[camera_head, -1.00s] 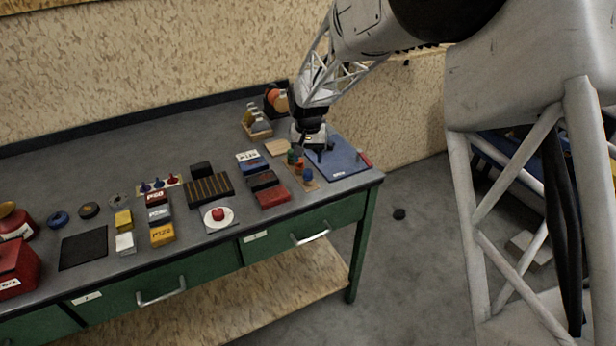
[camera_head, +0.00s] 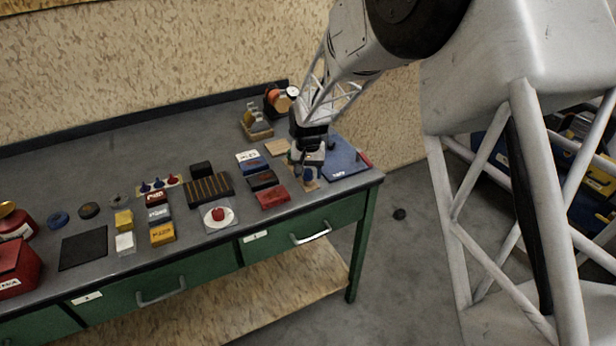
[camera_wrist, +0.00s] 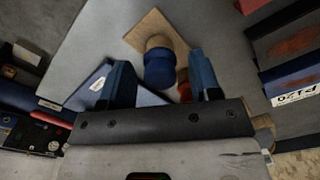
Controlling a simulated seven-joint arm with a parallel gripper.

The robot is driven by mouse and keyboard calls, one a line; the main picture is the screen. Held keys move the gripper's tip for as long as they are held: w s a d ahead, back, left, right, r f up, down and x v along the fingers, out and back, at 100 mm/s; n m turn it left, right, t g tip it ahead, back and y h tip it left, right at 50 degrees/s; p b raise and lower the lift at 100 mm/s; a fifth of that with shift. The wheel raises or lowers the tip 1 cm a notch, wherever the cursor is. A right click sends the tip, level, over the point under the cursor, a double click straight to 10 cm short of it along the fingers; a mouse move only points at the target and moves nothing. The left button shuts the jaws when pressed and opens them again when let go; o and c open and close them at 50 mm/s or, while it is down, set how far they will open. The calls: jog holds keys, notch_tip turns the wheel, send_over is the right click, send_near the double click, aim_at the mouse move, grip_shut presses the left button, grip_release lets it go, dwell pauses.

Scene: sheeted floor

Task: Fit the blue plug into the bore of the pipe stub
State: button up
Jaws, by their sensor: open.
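The blue plug (camera_wrist: 160,70) stands on a tan base (camera_wrist: 152,30), its round blue part toward the wrist camera. In the head view the blue plug (camera_head: 308,175) shows just below the hand, near the right end of the bench. My gripper (camera_wrist: 159,62) is open, with one dark blue finger on each side of the plug. In the head view my gripper (camera_head: 309,168) is low over the plug; whether the fingers touch it I cannot tell. I cannot clearly make out the pipe stub. A blue board (camera_head: 343,163) lies just right of the gripper.
A small red thing (camera_head: 364,158) is at the blue board's right side. Boxes, including a red one (camera_head: 272,198), stand left of the gripper. The bench's right edge is near.

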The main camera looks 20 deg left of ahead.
aim_at(308, 171)
jog(key=c, duration=0.9)
jog(key=shift+r, duration=0.35)
jog(key=shift+r, duration=1.1)
jog(key=shift+r, duration=0.85)
jog(key=shift+r, duration=1.95)
